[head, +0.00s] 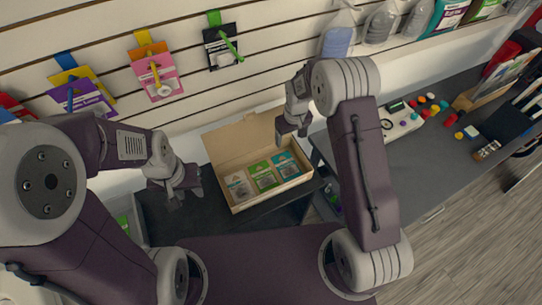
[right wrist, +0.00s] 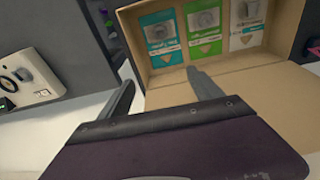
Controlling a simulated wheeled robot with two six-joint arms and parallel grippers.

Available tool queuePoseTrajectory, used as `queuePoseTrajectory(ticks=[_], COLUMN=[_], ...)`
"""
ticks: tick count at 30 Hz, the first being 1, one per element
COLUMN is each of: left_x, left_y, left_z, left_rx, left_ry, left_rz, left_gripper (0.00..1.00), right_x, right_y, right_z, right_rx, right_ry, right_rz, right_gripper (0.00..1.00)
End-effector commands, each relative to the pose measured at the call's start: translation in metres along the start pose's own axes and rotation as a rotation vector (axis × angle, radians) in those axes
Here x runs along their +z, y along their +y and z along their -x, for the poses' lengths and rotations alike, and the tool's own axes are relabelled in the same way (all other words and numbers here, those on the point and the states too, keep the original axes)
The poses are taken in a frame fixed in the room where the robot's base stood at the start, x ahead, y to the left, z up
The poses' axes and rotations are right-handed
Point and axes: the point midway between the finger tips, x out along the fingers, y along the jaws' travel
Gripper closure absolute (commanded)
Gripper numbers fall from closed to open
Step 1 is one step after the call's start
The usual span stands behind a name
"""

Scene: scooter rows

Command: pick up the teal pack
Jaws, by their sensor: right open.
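The teal pack (head: 285,163) stands at the right end of a row in an open cardboard box (head: 236,208), beside a green pack (head: 262,175) and a grey-white pack (head: 238,186). In the right wrist view the teal pack (right wrist: 160,50) is at the left of the row, near the box's side. My right gripper (head: 291,131) is open and empty, above the back right of the box; in the right wrist view its fingers (right wrist: 163,90) point toward the box, apart from the packs. My left gripper (head: 184,194) looks open and empty, left of the box.
The box's raised lid (head: 243,141) stands at its back. Packs hang on the slatted wall, including a pink one (head: 157,72) and a black one (head: 221,47). A grey counter (head: 440,165) with a white device (head: 399,122) and small coloured items is at the right.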

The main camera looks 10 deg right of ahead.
Motion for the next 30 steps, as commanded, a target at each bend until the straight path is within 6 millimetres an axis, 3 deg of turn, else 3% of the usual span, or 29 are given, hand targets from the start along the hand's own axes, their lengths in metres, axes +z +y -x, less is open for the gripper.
queuePoseTrajectory(ticks=[3,6,10,16,22,30], left_x=[-0.001,-0.001,-0.001,-0.002,-0.002,-0.003], left_y=[0.000,0.001,0.001,0.001,0.001,0.001], left_z=[0.013,0.015,0.015,0.022,0.025,0.036], left_rx=[0.000,0.000,0.000,0.000,0.000,0.000], left_ry=[-0.001,-0.001,-0.001,-0.001,-0.001,-0.001], left_rz=[0.000,-0.001,-0.001,-0.001,0.000,0.000], left_gripper=[0.64,0.64,0.64,0.64,0.64,0.64], right_x=[0.019,0.030,0.030,0.034,0.036,0.043], right_y=[-0.012,-0.017,-0.018,-0.018,-0.018,-0.016], right_z=[-0.031,-0.041,-0.046,-0.075,-0.085,-0.128], right_rx=[-0.018,-0.025,-0.025,-0.025,-0.025,-0.025], right_ry=[-0.082,-0.115,-0.115,-0.114,-0.115,-0.113], right_rz=[0.018,0.025,0.026,0.026,0.025,0.025], right_gripper=[0.25,0.25,0.25,0.25,0.25,0.25])
